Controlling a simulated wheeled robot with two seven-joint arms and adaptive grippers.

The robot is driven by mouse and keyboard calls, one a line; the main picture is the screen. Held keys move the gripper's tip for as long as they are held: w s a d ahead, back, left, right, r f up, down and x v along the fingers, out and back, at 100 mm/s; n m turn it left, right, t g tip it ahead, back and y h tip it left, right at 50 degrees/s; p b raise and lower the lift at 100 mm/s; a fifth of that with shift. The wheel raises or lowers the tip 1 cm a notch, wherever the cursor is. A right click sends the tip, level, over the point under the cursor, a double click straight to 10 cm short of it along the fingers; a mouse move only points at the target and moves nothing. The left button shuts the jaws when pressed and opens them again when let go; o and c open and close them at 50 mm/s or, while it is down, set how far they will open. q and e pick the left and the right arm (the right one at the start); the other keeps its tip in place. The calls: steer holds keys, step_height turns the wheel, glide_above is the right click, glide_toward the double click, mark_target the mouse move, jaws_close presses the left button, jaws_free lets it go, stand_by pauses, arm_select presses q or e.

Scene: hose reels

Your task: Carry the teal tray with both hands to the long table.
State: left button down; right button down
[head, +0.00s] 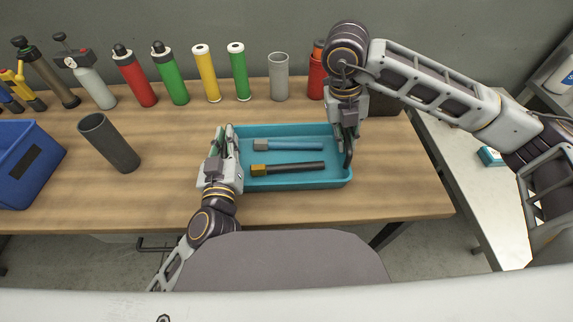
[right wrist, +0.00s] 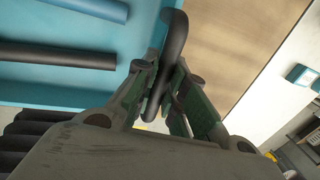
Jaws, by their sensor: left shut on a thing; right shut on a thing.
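The teal tray (head: 295,183) is over the wooden table (head: 330,207) in the head view; I cannot tell whether it touches the tabletop. In it lie a blue-handled tool with a grey head (head: 290,146) and a dark-handled tool with a brass-coloured head (head: 292,168). My left gripper (head: 228,146) is at the tray's left end, shut on it; its fingers hide the grip there. My right gripper (head: 347,135) is shut on the dark handle at the tray's right end. The right wrist view shows that handle (right wrist: 174,45) between the fingers (right wrist: 170,95).
A dark cylinder (head: 108,143) and a blue bin (head: 27,165) stand left of the tray. Several extinguishers and cylinders (head: 206,75) line the table's back. A white-topped table (head: 462,165) stands at the right, with a small teal-and-white box (head: 490,156).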

arm_select(q)
steer(key=shift+a+f+b, duration=0.1)
steer(key=shift+f+b, duration=0.45)
arm_select(e)
steer(key=shift+f, duration=0.6)
arm_select(q)
steer(key=c, duration=1.5)
jaws_free()
arm_select(e)
steer(key=c, duration=1.5)
jaws_free()
arm_select(q)
steer(key=shift+r, duration=0.15)
arm_select(e)
steer(key=shift+r, duration=0.15)
